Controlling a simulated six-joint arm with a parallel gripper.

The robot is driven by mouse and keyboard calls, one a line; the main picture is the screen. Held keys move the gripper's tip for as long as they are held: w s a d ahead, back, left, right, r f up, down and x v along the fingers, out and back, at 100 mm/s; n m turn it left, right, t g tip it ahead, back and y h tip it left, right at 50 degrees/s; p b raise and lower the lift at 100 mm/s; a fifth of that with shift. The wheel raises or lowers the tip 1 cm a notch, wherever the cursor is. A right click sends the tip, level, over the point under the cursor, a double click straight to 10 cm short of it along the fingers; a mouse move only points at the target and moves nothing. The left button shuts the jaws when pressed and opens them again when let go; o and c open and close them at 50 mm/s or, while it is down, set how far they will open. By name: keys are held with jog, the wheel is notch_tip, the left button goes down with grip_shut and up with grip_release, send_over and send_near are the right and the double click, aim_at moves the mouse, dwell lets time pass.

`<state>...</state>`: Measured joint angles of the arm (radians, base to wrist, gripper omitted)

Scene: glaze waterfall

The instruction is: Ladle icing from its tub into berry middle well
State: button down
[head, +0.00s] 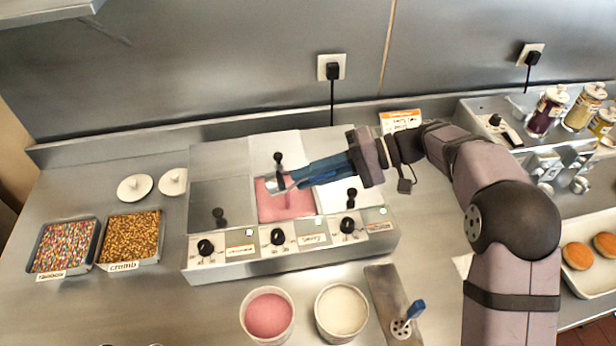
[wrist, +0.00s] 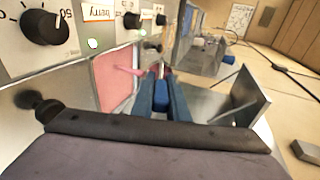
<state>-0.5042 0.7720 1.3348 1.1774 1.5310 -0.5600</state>
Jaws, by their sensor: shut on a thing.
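The berry middle well (head: 286,205) of the warmer is uncovered and shows pink icing; it also shows in the wrist view (wrist: 112,80). My gripper (head: 312,172) is above this well, its blue fingers shut on a ladle. The ladle's metal cup (head: 275,186) is over the well's left part. A tub of pink icing (head: 267,314) and a tub of white icing (head: 342,311) stand open in front of the warmer.
The wells on either side have lids with black knobs. Trays of rainbow sprinkles (head: 65,247) and crumb (head: 131,238) lie at left, near two white lids (head: 135,187). A metal holder (head: 389,300) with a blue-handled tool (head: 415,309) is front right. Doughnuts (head: 578,256) sit far right.

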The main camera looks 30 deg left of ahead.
jog(key=shift+d+f+b, duration=0.1)
jog(key=shift+b, duration=0.25)
dwell(1.8)
jog(key=shift+r+t+h+p, duration=0.4)
jog(key=shift+r+p, duration=0.2)
jog(key=shift+p, duration=0.6)
jog(key=t+h+p, duration=0.1)
jog(key=h+p, duration=0.1)
jog(key=p, duration=0.1)
jog(key=r+t+h+p, duration=0.1)
jog(key=t+p, duration=0.1)
jog(key=p, duration=0.1)
jog(key=shift+r+h+p, duration=0.3)
jog(key=shift+h+p, duration=0.05)
jog(key=shift+h, duration=0.05)
notch_tip(320, 180, up, 2)
jog(key=t+h+p, duration=0.4)
jog(key=h+p, duration=0.1)
jog(key=p, duration=0.6)
jog(key=shift+p, duration=0.4)
jog(key=shift+t+h, duration=0.3)
jog(key=shift+r+h, duration=0.1)
jog(key=shift+h, duration=0.2)
jog(key=shift+w, duration=0.1)
